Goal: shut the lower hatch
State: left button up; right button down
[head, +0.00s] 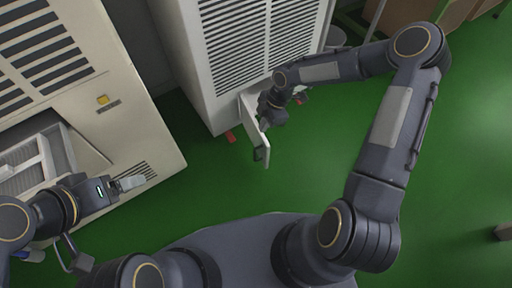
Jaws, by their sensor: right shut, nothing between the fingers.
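The hatch (253,132) is a narrow white panel low on the white louvred cabinet (199,85). My left gripper (131,183) is at the lower left, in front of the beige machine's small vent. Its fingers are too unclear to tell open from shut.
The beige machine (120,125) fills the left, with a yellow button (102,100) and an open recess (35,165). The green floor (225,185) is clear in front; brown boxes (405,14) stand at the back right.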

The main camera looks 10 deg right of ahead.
jog(key=w+b+x, duration=0.1)
jog(key=b+x, duration=0.3)
jog(key=x, duration=0.8)
jog(key=shift+d+r+b, duration=0.15)
jog(key=shift+d+b, duration=0.1)
jog(key=shift+d, duration=0.65)
jog(key=shift+d+r+b, duration=0.15)
jog(key=shift+d+b, duration=0.1)
jog(key=shift+d, duration=0.65)
jog(key=shift+d, duration=0.15)
